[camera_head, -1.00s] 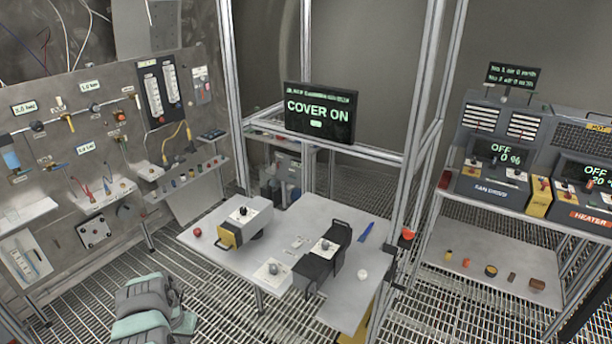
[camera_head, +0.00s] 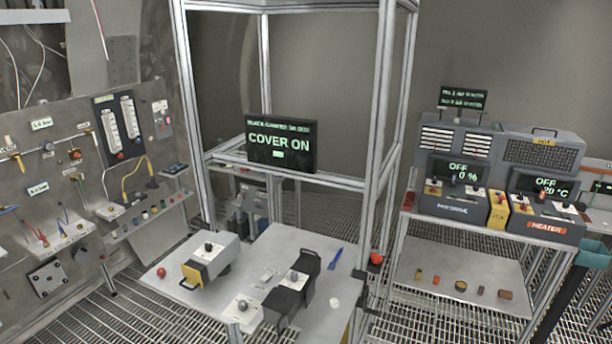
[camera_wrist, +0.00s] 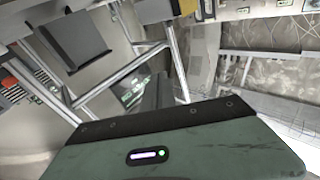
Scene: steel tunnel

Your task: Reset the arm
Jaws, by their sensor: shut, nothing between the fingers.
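My gripper (camera_wrist: 158,88) shows in the wrist view as a dark narrow shape beyond the black front edge of my green housing, which has a small lit indicator. The fingers look shut with nothing between them. The wrist view is tilted, with metal frame bars and a dark box-shaped panel (camera_wrist: 70,48) beyond the housing.
A worktable (camera_head: 310,255) carries boxy devices, a red ball (camera_head: 161,272) and a blue tool (camera_head: 336,259). The display (camera_head: 281,143) reads COVER ON. A valve panel (camera_head: 50,215) stands left. A rack with fan drive (camera_head: 452,200) and heater (camera_head: 545,215) units, both OFF, stands right.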

